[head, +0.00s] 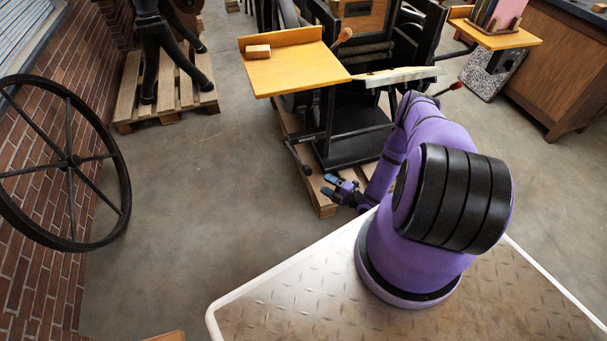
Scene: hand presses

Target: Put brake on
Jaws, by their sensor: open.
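A black hand press (357,135) stands on a wooden pallet (325,209) in front of my base. A dark lever (298,158) sticks out low on its left side. A red-tipped handle (455,87) shows on its right, past my arm. I cannot tell which of these is the brake. My gripper (329,186) is open, with nothing seen between its fingers. It is low by the press's front left corner, below and right of the dark lever and apart from it in the picture. My purple arm hides part of the press's right side.
A wooden shelf (300,72) with a small block (257,51) juts left from the press. Another shelf (500,38) is at the right. A large spoked wheel (122,185) stands by the brick wall. Floor left of the press is clear.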

